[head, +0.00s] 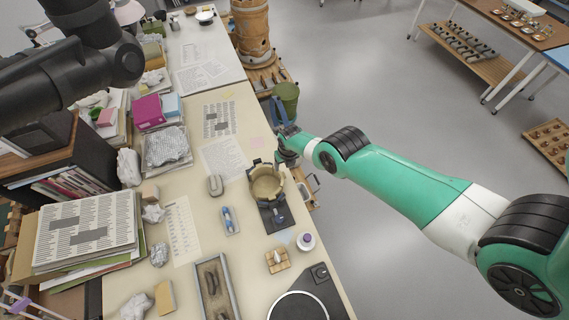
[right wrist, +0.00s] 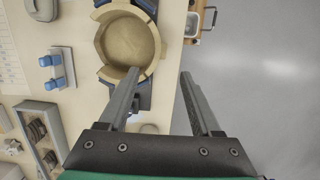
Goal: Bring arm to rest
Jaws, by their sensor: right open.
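My right arm reaches in from the right in the head view, and its gripper (head: 288,160) is over the table's right edge, just beyond the tan pot. In the right wrist view the gripper (right wrist: 160,77) is open, with nothing between its fingers. The tan, broken-rimmed pot (head: 266,186) stands on a dark holder. It also shows in the right wrist view (right wrist: 130,42), where the left fingertip overlaps its lower rim; I cannot tell whether they touch. My left arm's dark links cross the upper left of the head view; its gripper is out of view.
The table holds a grey mouse (head: 215,185), a blue-padded stand (head: 230,221), a sherd tray (head: 212,290), a wooden block (head: 277,261) and a white jar (head: 306,242). A green bin (head: 287,97) stands beyond the right edge. Open floor (head: 400,110) lies right.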

